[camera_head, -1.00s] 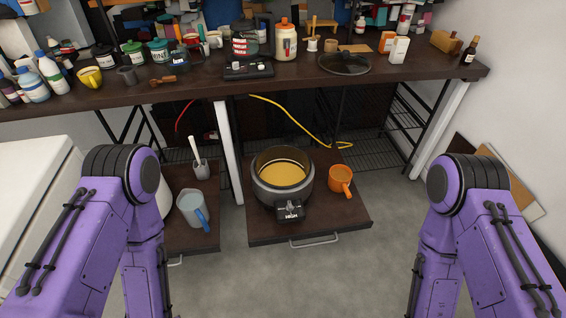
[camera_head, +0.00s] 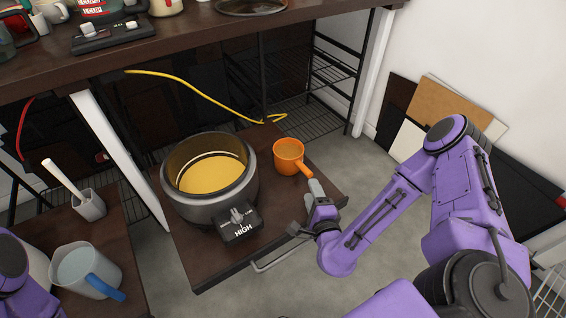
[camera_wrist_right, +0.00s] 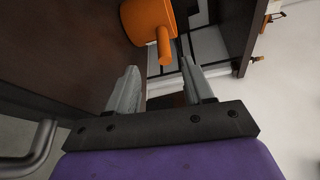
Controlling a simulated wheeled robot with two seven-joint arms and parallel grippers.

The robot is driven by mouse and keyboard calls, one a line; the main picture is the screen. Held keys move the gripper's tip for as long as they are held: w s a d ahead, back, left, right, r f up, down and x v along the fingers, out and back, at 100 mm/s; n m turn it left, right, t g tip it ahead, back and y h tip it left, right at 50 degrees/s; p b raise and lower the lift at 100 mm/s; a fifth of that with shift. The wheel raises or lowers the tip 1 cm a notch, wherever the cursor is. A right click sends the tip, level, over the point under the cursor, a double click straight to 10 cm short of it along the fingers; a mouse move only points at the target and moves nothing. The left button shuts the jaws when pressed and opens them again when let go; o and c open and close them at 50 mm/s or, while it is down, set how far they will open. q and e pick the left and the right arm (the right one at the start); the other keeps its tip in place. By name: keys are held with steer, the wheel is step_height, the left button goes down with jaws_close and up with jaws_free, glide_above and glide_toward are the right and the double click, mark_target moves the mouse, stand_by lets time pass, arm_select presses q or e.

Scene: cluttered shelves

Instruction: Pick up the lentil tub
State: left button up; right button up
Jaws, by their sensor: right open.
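I cannot make out anything marked as a lentil tub. An orange cup with a side handle (camera_head: 289,157) stands on the right of the dark pull-out shelf (camera_head: 200,262). It also shows at the top of the right wrist view (camera_wrist_right: 147,22), its handle pointing toward my fingers. My right gripper (camera_head: 307,200) is open and empty over the shelf's right edge, just in front of the cup. Its two fingers show in the right wrist view (camera_wrist_right: 160,72), apart from the cup. Only part of my left arm shows at the lower left; its gripper is out of view.
A round cooker (camera_head: 211,182) with yellow contents stands left of the cup. A jug with a blue handle (camera_head: 86,270) and a grey container (camera_head: 88,205) stand on the left shelf. A workbench (camera_head: 130,50) spans above. A metal shelf handle (camera_head: 275,262) juts out near my right gripper.

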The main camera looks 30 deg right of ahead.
mark_target(303, 171)
steer(key=x, duration=0.6)
steer(key=b+x, duration=0.1)
steer(key=x, duration=0.2)
steer(key=shift+w+a+r, duration=0.15)
steer(key=shift+w+r, duration=0.2)
jaws_close()
